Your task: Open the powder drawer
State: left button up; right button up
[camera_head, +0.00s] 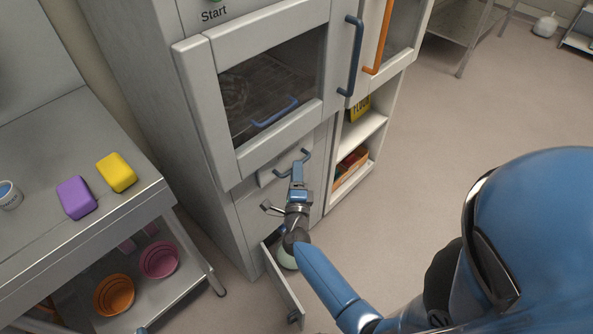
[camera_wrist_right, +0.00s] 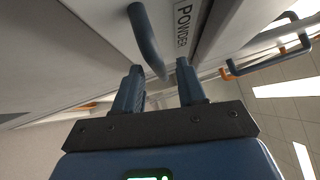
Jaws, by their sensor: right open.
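The powder drawer (camera_head: 266,178) is a small pale grey front below the windowed door of the tall grey machine. It looks shut. Its dark blue bar handle (camera_head: 306,155) stands out from the front. In the right wrist view the Powder label (camera_wrist_right: 183,25) shows, with the drawer handle (camera_wrist_right: 146,38) reaching down toward the gap between my fingers. My right gripper (camera_head: 297,167) is open at the handle, and its fingers also show in the wrist view (camera_wrist_right: 160,88). I cannot tell whether they touch the handle. My left gripper is not in view.
The windowed door (camera_head: 271,88) above has a blue handle. A shelf unit (camera_head: 362,132) stands right of the machine. A metal bench (camera_head: 100,221) with a purple and a yellow block is at left.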

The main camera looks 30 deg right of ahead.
jog(key=shift+w+d+r, duration=0.1)
jog(key=shift+w+d, duration=0.15)
jog(key=shift+w, duration=0.25)
jog(key=shift+c, duration=0.4)
grip_shut()
